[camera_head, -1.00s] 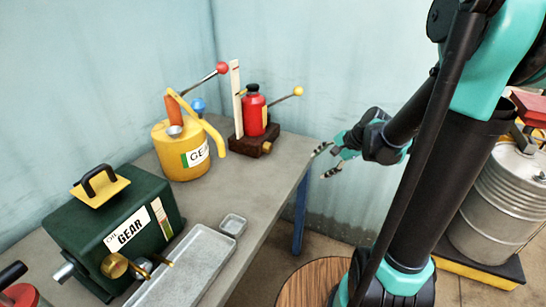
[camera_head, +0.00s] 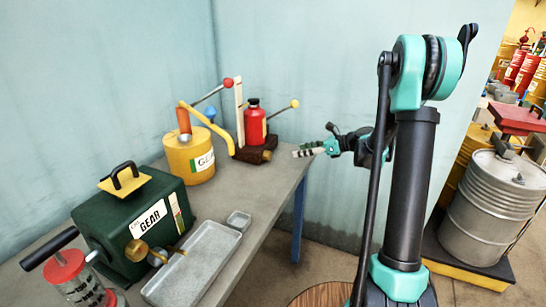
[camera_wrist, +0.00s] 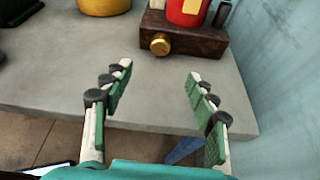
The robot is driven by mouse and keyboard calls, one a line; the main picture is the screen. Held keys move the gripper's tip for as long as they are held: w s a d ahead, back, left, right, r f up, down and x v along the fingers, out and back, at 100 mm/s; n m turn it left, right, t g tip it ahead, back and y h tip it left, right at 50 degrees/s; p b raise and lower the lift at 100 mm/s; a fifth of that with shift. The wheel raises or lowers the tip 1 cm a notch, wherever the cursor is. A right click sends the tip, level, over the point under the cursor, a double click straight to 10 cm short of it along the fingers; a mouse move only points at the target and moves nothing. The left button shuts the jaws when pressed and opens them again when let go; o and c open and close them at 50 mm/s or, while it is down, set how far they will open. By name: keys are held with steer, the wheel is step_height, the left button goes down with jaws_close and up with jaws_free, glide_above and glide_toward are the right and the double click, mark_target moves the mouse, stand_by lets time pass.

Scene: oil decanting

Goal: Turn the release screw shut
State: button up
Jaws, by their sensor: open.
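The brass release screw (camera_wrist: 159,45) is a round knob on the near face of a dark brown base (camera_wrist: 190,37) under a red bottle-shaped body (camera_wrist: 187,11). In the head view, the screw (camera_head: 267,155) sits at the right of the base (camera_head: 252,153), below the red body (camera_head: 255,124). My gripper (camera_wrist: 158,74) is open and empty, its two fingers spread on either side of the screw's line in the wrist view. The fingers are short of the screw and apart from it. In the head view, my gripper (camera_head: 298,152) is right of the screw.
A yellow oil can (camera_head: 190,158) with a curved spout stands left of the red body. A blue wall is behind. A lever with a yellow knob (camera_head: 294,103) rises above the base.

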mark_target(270, 156)
steer(key=x, duration=1.4)
steer(key=shift+f, duration=0.1)
steer(key=c, duration=1.2)
steer(key=shift+o, duration=0.2)
steer(key=shift+n, duration=0.3)
steer(key=shift+s+n+t+h, duration=0.2)
steer(key=shift+n+t+h, duration=0.2)
steer(key=shift+n+t, duration=0.6)
steer(key=shift+s+n+t, duration=0.1)
steer(key=shift+n+t, duration=0.6)
steer(key=shift+n, duration=0.6)
